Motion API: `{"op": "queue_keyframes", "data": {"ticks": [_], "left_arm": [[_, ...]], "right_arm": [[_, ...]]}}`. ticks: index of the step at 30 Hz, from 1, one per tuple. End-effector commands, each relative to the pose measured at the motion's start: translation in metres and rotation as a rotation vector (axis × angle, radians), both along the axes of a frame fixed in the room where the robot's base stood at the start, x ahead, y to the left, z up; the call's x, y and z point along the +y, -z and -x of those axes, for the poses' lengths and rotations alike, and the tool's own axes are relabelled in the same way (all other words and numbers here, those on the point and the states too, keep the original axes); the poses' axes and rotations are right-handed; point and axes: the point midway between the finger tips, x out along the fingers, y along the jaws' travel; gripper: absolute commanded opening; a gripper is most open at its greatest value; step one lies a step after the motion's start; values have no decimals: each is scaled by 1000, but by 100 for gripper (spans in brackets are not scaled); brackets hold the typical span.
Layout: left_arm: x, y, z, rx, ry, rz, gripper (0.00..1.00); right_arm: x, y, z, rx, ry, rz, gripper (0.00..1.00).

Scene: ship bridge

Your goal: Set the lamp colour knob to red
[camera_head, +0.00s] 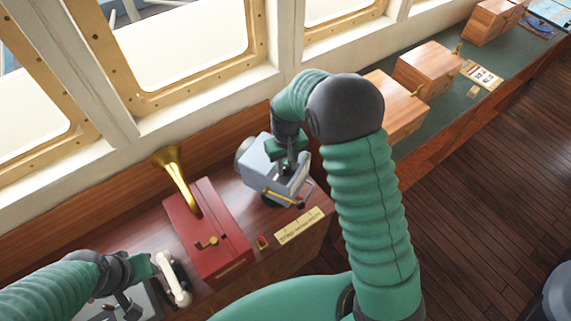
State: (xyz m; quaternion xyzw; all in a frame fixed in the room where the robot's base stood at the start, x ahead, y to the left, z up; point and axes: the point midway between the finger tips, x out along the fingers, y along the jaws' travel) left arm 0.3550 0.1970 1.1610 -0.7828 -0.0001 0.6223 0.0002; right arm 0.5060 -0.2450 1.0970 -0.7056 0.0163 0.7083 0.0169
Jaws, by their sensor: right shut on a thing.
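The lamp (268,156) is a grey-blue box on the wooden console, with a round part at its left and a yellow lever on its front. My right gripper (290,163) points down onto the top of the lamp and is shut on what seems to be the colour knob. The gripper hides the knob, so its colour setting cannot be read. My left gripper (148,277) is at the lower left, beside a white handset (174,279), far from the lamp. Whether its fingers are open is not clear.
A red box (207,228) with a brass horn (178,178) stands left of the lamp. A small red button (262,242) and a cream label plate (299,226) lie in front of it. Wooden boxes (428,68) stand on the green counter at right. Windows line the back.

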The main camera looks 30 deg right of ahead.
Motion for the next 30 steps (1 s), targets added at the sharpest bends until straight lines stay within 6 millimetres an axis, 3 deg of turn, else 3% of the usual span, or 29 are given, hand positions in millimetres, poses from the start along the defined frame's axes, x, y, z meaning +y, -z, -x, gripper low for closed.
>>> {"op": "queue_keyframes", "data": {"ticks": [30], "left_arm": [[0, -19, 0, 0, 0, 0, 36]], "right_arm": [[1, -4, -4, -8, 833, 2, 0]]}}
